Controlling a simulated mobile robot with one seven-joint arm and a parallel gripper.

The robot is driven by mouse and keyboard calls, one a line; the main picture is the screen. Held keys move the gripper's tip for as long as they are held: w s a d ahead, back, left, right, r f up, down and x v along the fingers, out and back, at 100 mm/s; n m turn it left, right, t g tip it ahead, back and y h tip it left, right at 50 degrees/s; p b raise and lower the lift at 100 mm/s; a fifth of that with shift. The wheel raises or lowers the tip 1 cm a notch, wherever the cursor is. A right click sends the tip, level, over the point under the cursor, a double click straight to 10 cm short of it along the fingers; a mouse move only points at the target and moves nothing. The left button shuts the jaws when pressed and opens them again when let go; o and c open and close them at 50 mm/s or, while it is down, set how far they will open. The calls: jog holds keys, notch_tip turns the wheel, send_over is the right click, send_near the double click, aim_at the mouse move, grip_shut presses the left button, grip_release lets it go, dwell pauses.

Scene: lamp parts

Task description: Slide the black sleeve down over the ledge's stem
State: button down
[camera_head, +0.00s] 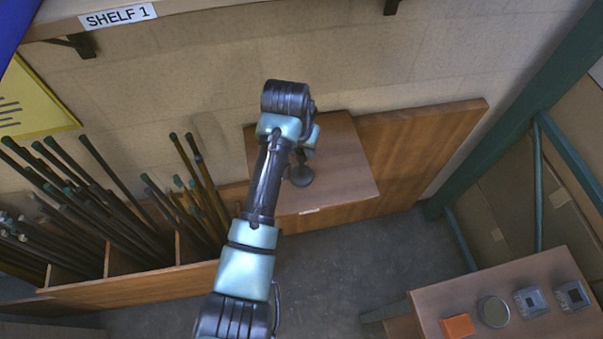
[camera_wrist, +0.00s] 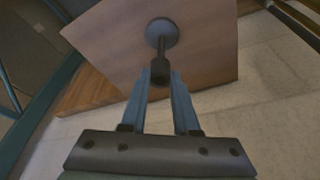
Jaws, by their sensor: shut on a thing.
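The ledge (camera_head: 345,170) is a brown wooden board against the wall; it also shows in the wrist view (camera_wrist: 205,45). A dark round base (camera_wrist: 160,27) sits on it with a thin dark stem (camera_wrist: 161,44) rising from it. The base also shows in the head view (camera_head: 301,177). My gripper (camera_wrist: 160,80) is shut on the black sleeve (camera_wrist: 160,67), a short, thicker dark cylinder at the fingertips. The sleeve appears in line with the stem's free end. I cannot tell whether it is around the stem or just beyond it. My arm hides the gripper and sleeve in the head view.
A rack (camera_head: 140,287) of several dark rods stands left of my arm. A small table (camera_head: 445,308) at the lower right carries an orange block (camera_head: 457,326), a round tin (camera_head: 493,311) and two small square items. A green post (camera_head: 520,110) rises right of the ledge.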

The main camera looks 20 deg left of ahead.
aim_at(301, 167)
jog(key=shift+f+b, duration=0.45)
jog(key=shift+f, duration=0.6)
jog(key=shift+f+b, duration=0.8)
jog(key=shift+f, duration=0.8)
jog(key=shift+f+b, duration=0.35)
jog(key=shift+f, duration=0.7)
dwell(0.9)
jog(key=c, duration=0.6)
grip_release()
jog(key=b+v, duration=0.1)
jog(key=v, duration=1.2)
jog(key=shift+b, duration=0.3)
